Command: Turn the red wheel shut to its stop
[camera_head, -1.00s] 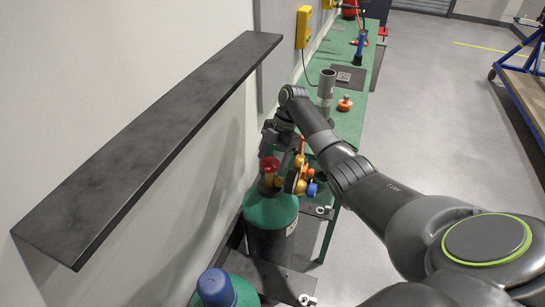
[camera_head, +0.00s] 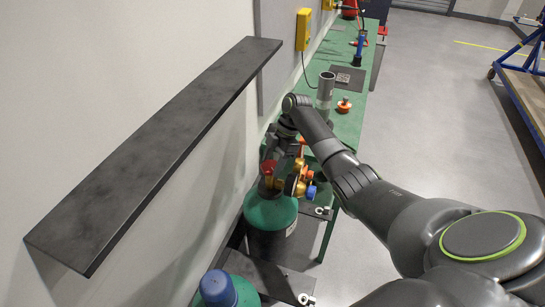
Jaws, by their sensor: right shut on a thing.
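The red wheel (camera_head: 268,167) sits on top of the brass valve of a green-topped gas cylinder (camera_head: 270,211), near the wall. My right gripper (camera_head: 272,161) reaches down to it from the far side and is shut on it. The fingers and wrist hide part of the wheel, so its turn angle cannot be read. A brass regulator (camera_head: 296,184) with orange and blue parts is fixed to the valve, right beside the gripper. My left gripper is not in view.
A dark shelf (camera_head: 150,155) juts from the wall at left. A second cylinder with a blue cap (camera_head: 217,288) stands in front. Behind is a green bench (camera_head: 350,125) with a grey tube (camera_head: 325,90) and an orange-red part (camera_head: 344,105).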

